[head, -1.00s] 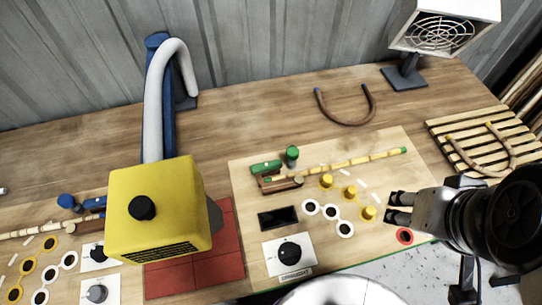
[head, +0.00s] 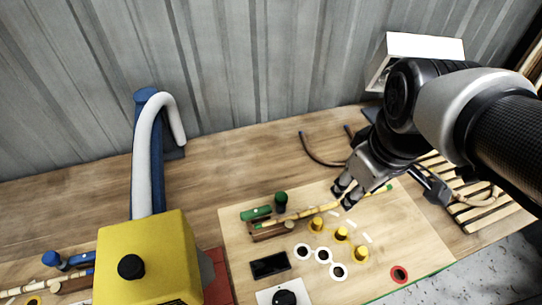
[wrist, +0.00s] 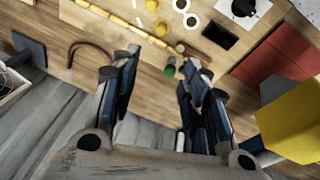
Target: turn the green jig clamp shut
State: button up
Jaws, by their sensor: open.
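The green jig clamp has a green bar (head: 256,213) and an upright green knob (head: 281,199) at the back left of the pale jig board. A segmented rattan pole (head: 300,214) lies beside the clamp and runs right past yellow pegs. My gripper (head: 345,196) is open and empty, to the right of the clamp, over the pole's right part in the head view. My arm hides part of the board's back right.
Yellow pegs (head: 342,234) stand on the board in front of the pole. A curved brown rattan piece (head: 315,154) lies behind. A yellow box (head: 150,256) with a hose stands at left, and a slatted rack (head: 484,207) at right. Bare table lies behind the clamp.

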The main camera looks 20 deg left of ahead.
jog(key=w+a+f+n+g+p, duration=0.1)
jog(key=w+a+f+n, duration=0.15)
jog(key=a+n, duration=0.2)
jog(key=w+a+f+n+g, duration=0.1)
jog(key=w+a+f+n, duration=0.15)
jog(key=a, duration=0.35)
jog(key=n+p, duration=0.1)
jog(key=n, duration=0.7)
send_over(256, 211)
notch_tip(256, 211, down, 8)
jog(key=shift+g+h, duration=0.4)
notch_tip(256, 211, down, 18)
jog(key=b, duration=0.3)
jog(key=shift+r+b, duration=0.15)
jog(key=shift+b, duration=0.25)
jog(key=shift+c, duration=0.3)
grip_shut()
